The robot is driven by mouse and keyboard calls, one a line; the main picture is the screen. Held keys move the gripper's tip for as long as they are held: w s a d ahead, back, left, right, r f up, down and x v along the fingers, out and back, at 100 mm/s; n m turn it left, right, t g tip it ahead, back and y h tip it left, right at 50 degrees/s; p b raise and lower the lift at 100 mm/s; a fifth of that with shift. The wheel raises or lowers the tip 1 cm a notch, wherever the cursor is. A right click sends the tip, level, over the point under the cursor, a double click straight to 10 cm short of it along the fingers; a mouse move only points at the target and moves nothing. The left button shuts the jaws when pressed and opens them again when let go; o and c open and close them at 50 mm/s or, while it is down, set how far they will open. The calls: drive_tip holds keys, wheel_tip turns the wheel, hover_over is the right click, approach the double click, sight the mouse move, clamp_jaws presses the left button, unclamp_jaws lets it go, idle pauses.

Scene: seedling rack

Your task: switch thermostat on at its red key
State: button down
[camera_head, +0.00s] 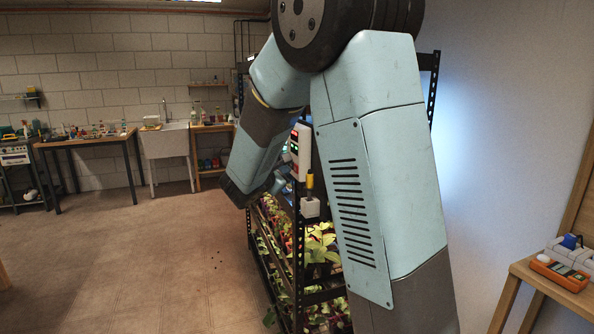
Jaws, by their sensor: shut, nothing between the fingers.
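The thermostat (304,152) is a white upright box fixed near the front post of the dark seedling rack. Its face, turned to the left, carries a small red patch and a green patch; which part is the red key is too small to tell. My forearm comes down left of it, and my gripper (281,190) is small and dark at the arm's end, below and left of the thermostat. It is shut and empty, apart from the thermostat as far as I can see. The fingertips are hard to make out against the rack.
A white holder (310,207) with a yellow-topped item sits on the rack post just below the thermostat. Leafy seedlings (318,245) fill the rack. My upper arm hides its right side. A wooden table (525,270) with an orange device (560,272) stands at right.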

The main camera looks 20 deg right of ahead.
drive_tip(key=shift+d, duration=0.4)
drive_tip(key=shift+d, duration=0.1)
idle(0.4)
drive_tip(key=shift+a, duration=0.6)
drive_tip(key=a, duration=0.6)
idle(0.6)
drive_tip(key=shift+s+d+r, duration=0.1)
